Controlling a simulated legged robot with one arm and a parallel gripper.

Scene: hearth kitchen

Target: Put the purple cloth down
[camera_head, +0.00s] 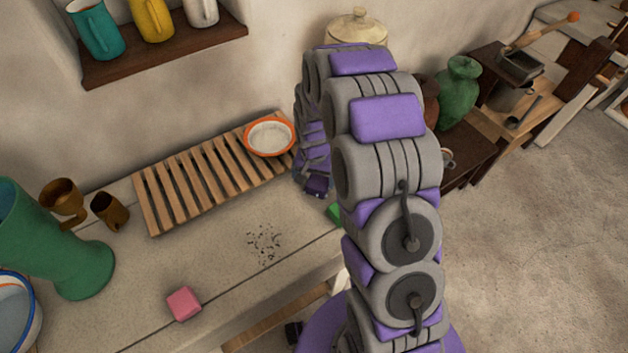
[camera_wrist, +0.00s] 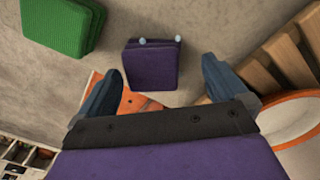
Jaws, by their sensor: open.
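The purple cloth (camera_wrist: 150,68) is a small folded block. In the wrist view it appears to lie on the pale stone counter, between and just beyond my gripper's fingers. My gripper (camera_wrist: 160,72) is open, with a gap between each finger and the cloth. Two small pale dots show at the cloth's far edge. In the head view a dark purple patch (camera_head: 318,186) shows below the end of my arm; I cannot tell whether it is the cloth or my gripper.
A green folded cloth (camera_wrist: 62,26) lies beside the purple one. A wooden slatted rack (camera_head: 190,182) holds an orange-rimmed bowl (camera_head: 269,136). A pink block (camera_head: 184,303) and green vase (camera_head: 50,245) stand leftward. The counter's middle is clear apart from dark specks.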

